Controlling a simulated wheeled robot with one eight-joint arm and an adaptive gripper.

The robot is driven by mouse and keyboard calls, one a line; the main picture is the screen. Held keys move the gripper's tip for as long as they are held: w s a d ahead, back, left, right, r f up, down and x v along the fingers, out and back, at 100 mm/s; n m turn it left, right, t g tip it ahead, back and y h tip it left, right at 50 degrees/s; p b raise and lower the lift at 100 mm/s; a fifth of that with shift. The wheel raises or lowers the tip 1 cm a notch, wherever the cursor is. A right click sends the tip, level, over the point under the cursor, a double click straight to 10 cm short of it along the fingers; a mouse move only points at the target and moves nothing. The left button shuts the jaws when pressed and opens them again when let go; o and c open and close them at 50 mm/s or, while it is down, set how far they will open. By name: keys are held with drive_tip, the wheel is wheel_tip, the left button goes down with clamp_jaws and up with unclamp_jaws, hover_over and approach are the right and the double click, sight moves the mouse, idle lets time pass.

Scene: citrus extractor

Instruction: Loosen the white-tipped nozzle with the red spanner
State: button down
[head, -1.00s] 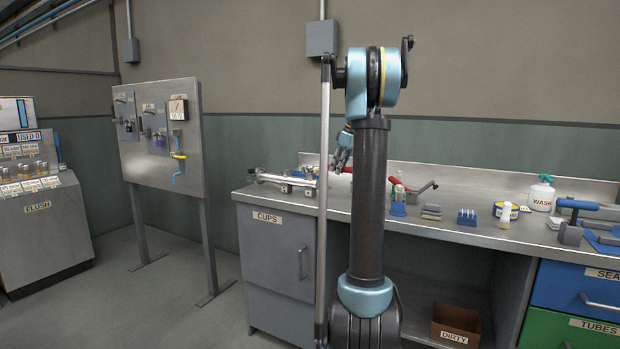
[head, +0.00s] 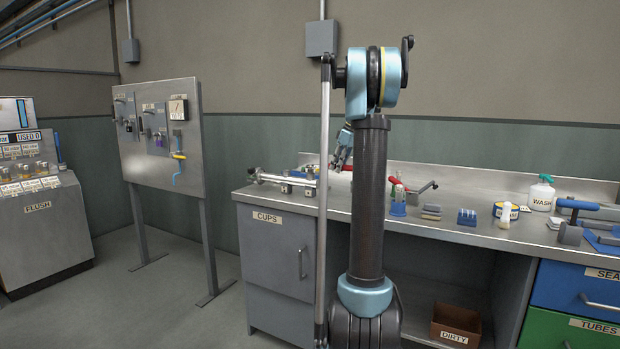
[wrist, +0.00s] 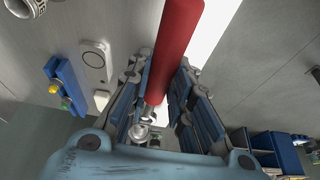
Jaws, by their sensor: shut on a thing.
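My gripper (wrist: 157,105) is shut around the red handle of the spanner (wrist: 178,40) in the wrist view, with its blue-padded fingers on either side. In the head view my gripper (head: 342,152) is small, above the back left part of the bench and partly hidden by my arm. A silver tube assembly (head: 275,179) lies on the bench's left end, close to the left of the gripper. I cannot make out the white-tipped nozzle or whether the spanner touches it.
The steel bench (head: 450,222) carries a red-handled lever tool (head: 420,188), blue holders (head: 467,216), a WASH bottle (head: 541,194) and a blue press (head: 580,215) to the right. A valve panel (head: 160,135) stands left. The floor between panel and bench is clear.

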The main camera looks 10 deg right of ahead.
drive_tip(key=shift+r, duration=3.65)
drive_tip(key=shift+d, duration=0.1)
drive_tip(key=shift+s+d+r, duration=0.75)
drive_tip(key=shift+d, duration=0.2)
drive_tip(key=shift+s+d+r, duration=0.75)
drive_tip(key=shift+d, duration=0.2)
